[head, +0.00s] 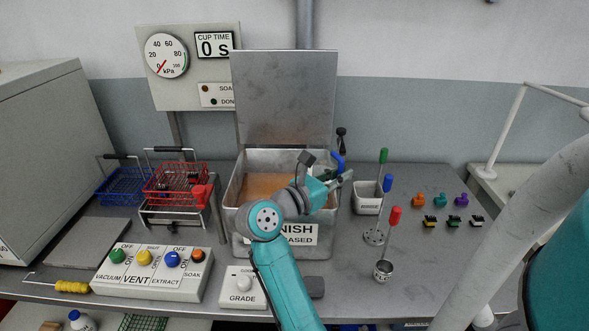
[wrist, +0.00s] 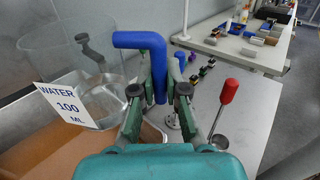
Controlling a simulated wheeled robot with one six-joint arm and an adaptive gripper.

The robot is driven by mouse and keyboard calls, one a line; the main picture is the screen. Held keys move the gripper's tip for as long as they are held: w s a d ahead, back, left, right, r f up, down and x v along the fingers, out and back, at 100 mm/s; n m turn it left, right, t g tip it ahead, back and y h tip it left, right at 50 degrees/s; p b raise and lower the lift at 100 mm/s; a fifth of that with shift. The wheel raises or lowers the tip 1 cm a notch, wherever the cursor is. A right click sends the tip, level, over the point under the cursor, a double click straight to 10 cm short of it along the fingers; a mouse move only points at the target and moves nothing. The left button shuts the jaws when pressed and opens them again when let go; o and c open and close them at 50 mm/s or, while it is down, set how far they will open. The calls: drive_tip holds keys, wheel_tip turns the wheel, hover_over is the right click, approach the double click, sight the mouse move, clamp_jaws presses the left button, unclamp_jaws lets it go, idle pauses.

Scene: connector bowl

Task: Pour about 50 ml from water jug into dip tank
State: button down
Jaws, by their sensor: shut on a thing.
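The dip tank (head: 232,222) is an open metal tank with brownish liquid, its raised lid behind it; in the wrist view its brown contents (wrist: 45,145) lie at lower left. My gripper (head: 343,178) is over the tank's right rim. In the wrist view my gripper (wrist: 158,98) is shut on the blue handle (wrist: 142,42) of the water jug. The jug's clear body (wrist: 62,52) is at left, with a tilted white label (wrist: 68,104) reading "WATER 100 ML". Its water level cannot be made out. In the head view only the blue handle (head: 338,161) clearly shows.
A control box (head: 150,290) and red wire basket (head: 172,184) stand left of the tank. A white container (head: 367,204), a red-handled cup (head: 383,271) and several small connectors (head: 445,222) are to the right. The bench's right front is mostly clear.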

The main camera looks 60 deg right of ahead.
sight(316, 172)
drive_tip(key=shift+s+d+f, duration=0.15)
drive_tip(key=shift+d+f, duration=0.1)
drive_tip(key=shift+f, duration=0.5)
drive_tip(key=shift+s+d+f, duration=0.1)
drive_tip(key=shift+d+f, duration=0.15)
drive_tip(key=shift+f, duration=0.5)
drive_tip(key=shift+r, duration=0.1)
